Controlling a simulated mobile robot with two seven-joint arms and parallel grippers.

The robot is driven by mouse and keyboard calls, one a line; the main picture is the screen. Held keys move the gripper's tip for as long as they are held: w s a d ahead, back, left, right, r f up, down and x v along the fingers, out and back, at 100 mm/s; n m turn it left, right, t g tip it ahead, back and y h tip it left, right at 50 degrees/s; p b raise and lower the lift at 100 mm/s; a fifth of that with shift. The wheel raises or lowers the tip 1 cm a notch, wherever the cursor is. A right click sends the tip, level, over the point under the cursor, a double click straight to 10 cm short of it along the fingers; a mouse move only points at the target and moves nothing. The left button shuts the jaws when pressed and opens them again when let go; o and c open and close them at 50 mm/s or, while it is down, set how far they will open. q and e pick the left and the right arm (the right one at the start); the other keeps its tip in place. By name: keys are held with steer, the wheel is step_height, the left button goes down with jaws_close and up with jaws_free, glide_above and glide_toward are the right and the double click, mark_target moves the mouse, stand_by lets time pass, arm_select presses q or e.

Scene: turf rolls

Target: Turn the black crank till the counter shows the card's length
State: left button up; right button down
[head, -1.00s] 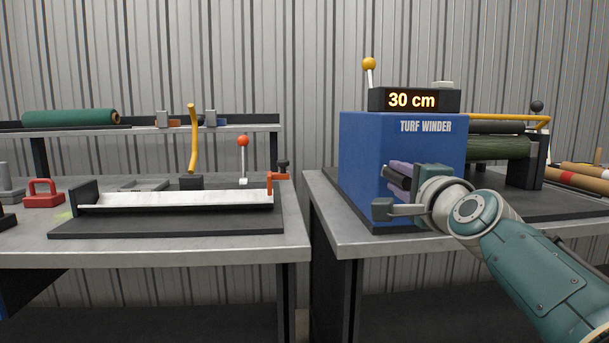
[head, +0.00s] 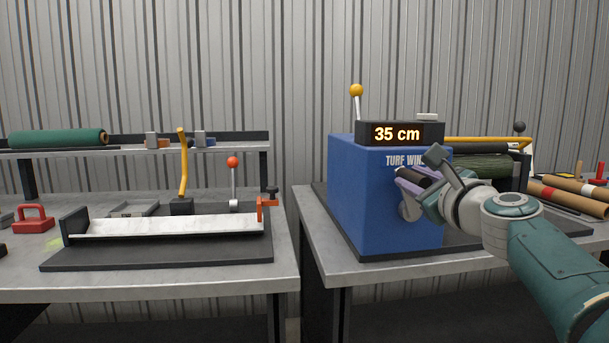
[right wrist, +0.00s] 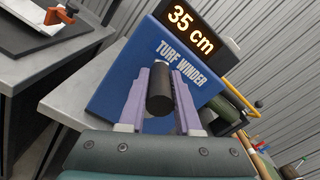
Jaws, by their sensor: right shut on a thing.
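The blue turf winder (head: 350,190) stands on the right table. Its counter (head: 397,133) on top reads 35 cm, and the right wrist view shows the same reading on the counter (right wrist: 191,29). My right gripper (head: 410,184) is at the winder's front face. In the right wrist view its two pale purple fingers (right wrist: 163,78) are shut on the black crank handle (right wrist: 160,95), one on each side. The rest of the crank is mostly hidden by the gripper. No readable card length shows. My left gripper is out of view.
A yellow-knobbed lever (head: 356,91) rises behind the counter. A green roll (head: 480,167) lies in the winder's frame, with brown rolls (head: 565,197) at far right. The left table holds a metal trough (head: 165,226) and a red-knobbed lever (head: 233,163). A gap separates the tables.

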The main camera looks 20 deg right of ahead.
steer(key=shift+s+d+r+m+p, duration=0.15)
steer(key=shift+d+m+p, duration=0.05)
steer(key=shift+d+m, duration=0.5)
steer(key=shift+s+d+r+m+p, duration=0.1)
steer(key=shift+d+m+p, duration=0.25)
steer(key=shift+m, duration=0.5)
steer(key=shift+s+d+r+m+p, duration=0.1)
steer(key=shift+s+d+r+m, duration=0.05)
steer(key=shift+d+m, duration=0.6)
steer(key=shift+f, duration=0.1)
steer(key=c, duration=0.6)
jaws_free()
steer(key=shift+s+a, duration=0.1)
